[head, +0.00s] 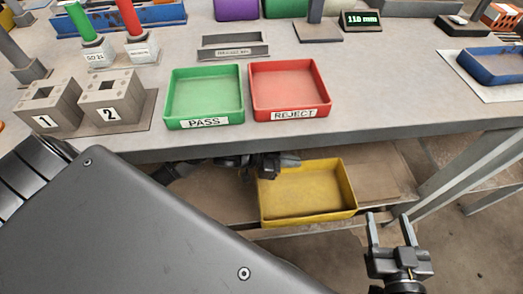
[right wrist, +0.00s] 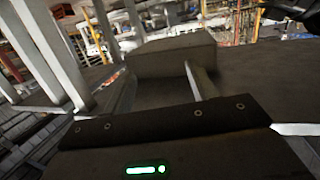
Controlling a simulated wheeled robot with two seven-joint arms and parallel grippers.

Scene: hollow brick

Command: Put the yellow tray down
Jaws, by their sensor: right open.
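The yellow tray (head: 305,205) is empty and upright, below the front edge of the workbench in the head view. It overlaps the lower shelf in the picture; I cannot tell whether it rests there or hangs just above. My left gripper (head: 268,170) is at the tray's far left corner, overlapping its rim; its fingers are too dark and small to show whether they grip it. My right gripper (head: 389,222) is open and empty, just right of the tray's near right corner and apart from it. The tray is not recognisable in the right wrist view.
On the workbench (head: 365,110) stand a green PASS tray (head: 203,93), a red REJECT tray (head: 290,88) and hollow bricks marked 1 (head: 52,106) and 2 (head: 108,100). A grey table leg (head: 440,190) slants at right.

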